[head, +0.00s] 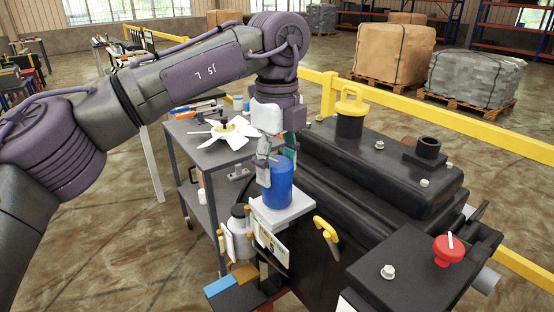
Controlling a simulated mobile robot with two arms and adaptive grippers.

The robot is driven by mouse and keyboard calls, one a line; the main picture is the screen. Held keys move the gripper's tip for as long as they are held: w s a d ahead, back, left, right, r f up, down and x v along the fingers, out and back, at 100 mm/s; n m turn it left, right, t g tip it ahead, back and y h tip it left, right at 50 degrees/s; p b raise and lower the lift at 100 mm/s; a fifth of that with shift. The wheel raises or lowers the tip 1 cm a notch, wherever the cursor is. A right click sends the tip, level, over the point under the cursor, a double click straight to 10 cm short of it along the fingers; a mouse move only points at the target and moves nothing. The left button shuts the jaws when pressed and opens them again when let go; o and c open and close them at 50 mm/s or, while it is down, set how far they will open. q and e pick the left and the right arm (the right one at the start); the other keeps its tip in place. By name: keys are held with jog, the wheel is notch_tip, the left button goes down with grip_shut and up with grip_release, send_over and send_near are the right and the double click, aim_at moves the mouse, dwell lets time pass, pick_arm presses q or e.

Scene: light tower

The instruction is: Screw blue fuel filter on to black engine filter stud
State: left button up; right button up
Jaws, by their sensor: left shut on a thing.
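The blue fuel filter (276,187) is an upright blue cylinder over a small light grey platform (286,214) beside the engine; I cannot tell whether it touches the platform. My left gripper (268,166) points down and is shut on the upper part of the filter. The black engine (345,195) fills the middle and right, with a yellow cap (352,102) and a red cap (448,250) on top. I cannot make out the filter stud. My right gripper is not in view.
A grey cart (186,160) left of the engine carries a white fan (227,130) and tools. Bottles (238,222) and small items crowd below the filter. A yellow rail (430,115) runs behind the engine. Pallets with wrapped loads (393,55) stand farther back.

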pick_arm(q)
jog(key=shift+m+p, duration=0.4)
jog(key=shift+m, duration=1.1)
jog(key=shift+m+p, duration=0.5)
jog(key=shift+m, duration=0.3)
jog(key=shift+m+p, duration=0.3)
jog(key=shift+m, duration=0.4)
jog(key=shift+f+m, duration=0.1)
jog(key=shift+m, duration=0.8)
jog(key=shift+f, duration=0.1)
